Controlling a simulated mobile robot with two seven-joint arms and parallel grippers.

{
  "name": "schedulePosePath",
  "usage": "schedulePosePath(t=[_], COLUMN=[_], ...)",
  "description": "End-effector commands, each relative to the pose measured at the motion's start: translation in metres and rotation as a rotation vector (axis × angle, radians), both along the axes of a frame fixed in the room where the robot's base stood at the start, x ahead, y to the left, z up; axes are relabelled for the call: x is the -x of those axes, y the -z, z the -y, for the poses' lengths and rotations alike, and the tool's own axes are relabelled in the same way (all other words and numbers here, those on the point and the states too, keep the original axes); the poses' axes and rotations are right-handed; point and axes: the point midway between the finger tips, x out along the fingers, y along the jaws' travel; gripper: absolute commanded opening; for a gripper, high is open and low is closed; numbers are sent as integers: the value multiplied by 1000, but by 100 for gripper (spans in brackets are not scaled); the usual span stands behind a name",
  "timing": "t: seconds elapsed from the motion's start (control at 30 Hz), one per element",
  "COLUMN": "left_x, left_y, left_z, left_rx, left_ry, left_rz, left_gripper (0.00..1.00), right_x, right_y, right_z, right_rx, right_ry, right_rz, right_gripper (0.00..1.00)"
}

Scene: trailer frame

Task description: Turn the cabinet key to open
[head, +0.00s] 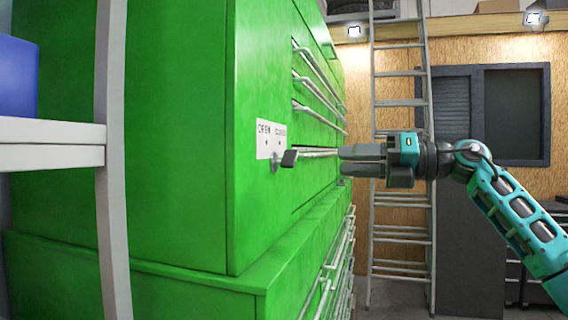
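The green cabinet (175,150) fills the left and middle of the head view. A white label (263,139) reading OPEN and CLOSED is on its front. Just below the label a grey key (289,158) sticks out from the lock (275,163), its head pointing right. My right gripper (343,161) is to the right of the key, apart from it, with its fingers pointing left towards it. Its two dark fingers are one above the other with a narrow gap between them, and nothing shows in the gap. My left gripper is not in view.
Drawer handles (318,92) stick out along the cabinet front, one just behind the key. A white shelf frame (112,160) with a blue box (18,78) stands in front at left. A ladder (401,205) and dark window (513,115) are behind my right arm.

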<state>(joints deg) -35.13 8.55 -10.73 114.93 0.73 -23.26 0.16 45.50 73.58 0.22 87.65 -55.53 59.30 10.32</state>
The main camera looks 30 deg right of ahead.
Motion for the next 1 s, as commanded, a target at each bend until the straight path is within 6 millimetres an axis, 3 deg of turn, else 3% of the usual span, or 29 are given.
schedulePosePath(t=[0.1,0.4,0.6,1.0], left_x=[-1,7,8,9], left_y=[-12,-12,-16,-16], left_z=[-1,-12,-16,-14], left_rx=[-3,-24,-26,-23], left_ry=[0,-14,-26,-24], left_rz=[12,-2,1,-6], left_gripper=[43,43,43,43], right_x=[-14,-62,-84,-92], right_y=[-5,-4,-2,0], right_z=[-14,-55,-73,-80], right_rx=[-3,-7,-6,-4], right_ry=[-7,-7,-6,-4], right_rz=[1,2,1,0], right_gripper=[34,34,34,34])
